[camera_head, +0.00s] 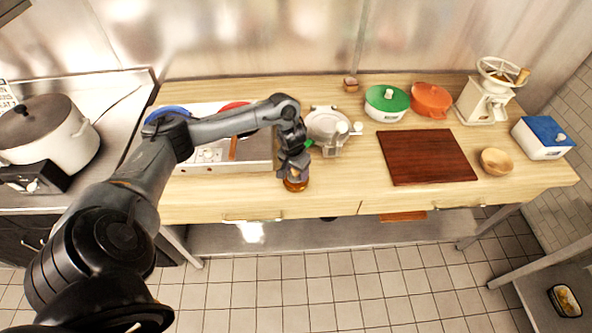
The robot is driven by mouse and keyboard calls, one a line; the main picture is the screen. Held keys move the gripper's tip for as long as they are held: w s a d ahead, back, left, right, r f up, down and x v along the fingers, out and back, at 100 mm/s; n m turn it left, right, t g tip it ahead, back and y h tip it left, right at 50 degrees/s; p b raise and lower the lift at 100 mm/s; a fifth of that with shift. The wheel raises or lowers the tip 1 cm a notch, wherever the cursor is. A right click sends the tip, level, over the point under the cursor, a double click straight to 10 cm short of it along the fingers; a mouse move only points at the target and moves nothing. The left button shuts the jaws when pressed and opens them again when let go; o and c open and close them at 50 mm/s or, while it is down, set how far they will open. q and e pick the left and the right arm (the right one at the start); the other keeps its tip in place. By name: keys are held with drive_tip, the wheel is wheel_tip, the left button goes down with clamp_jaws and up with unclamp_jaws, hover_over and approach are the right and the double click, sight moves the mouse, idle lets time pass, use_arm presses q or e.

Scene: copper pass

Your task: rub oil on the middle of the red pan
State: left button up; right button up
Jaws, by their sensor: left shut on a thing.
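The red pan (234,105) sits on the white hob at the back left of the wooden counter. My left arm crosses in front of it and hides most of it, including its middle. A brown handle (233,149) shows below the arm and seems to belong to it. My left gripper (294,172) points down near the counter's front edge, right of the hob. It is shut on a small amber-brown jar (296,185), partly hidden by the fingers; I cannot tell whether it touches the counter. My right gripper is not in view.
A blue pan (167,111) is on the hob's left. A metal scale-like appliance (326,124) stands close right of my gripper. A dark red board (427,157), green-lidded pot (387,102), orange pot (431,100), grinder (485,100) and wooden bowl (496,161) are farther right.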

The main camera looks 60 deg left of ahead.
use_arm(q)
drive_tip(key=shift+f, duration=0.5)
idle(0.7)
idle(0.3)
idle(0.9)
drive_tip(key=shift+p, duration=0.35)
idle(0.3)
drive_tip(key=shift+f, duration=0.15)
idle(0.6)
wheel_tip(320, 180, up, 5)
drive_tip(key=p, duration=0.6)
drive_tip(key=shift+r+p, duration=0.6)
drive_tip(key=shift+r, duration=0.55)
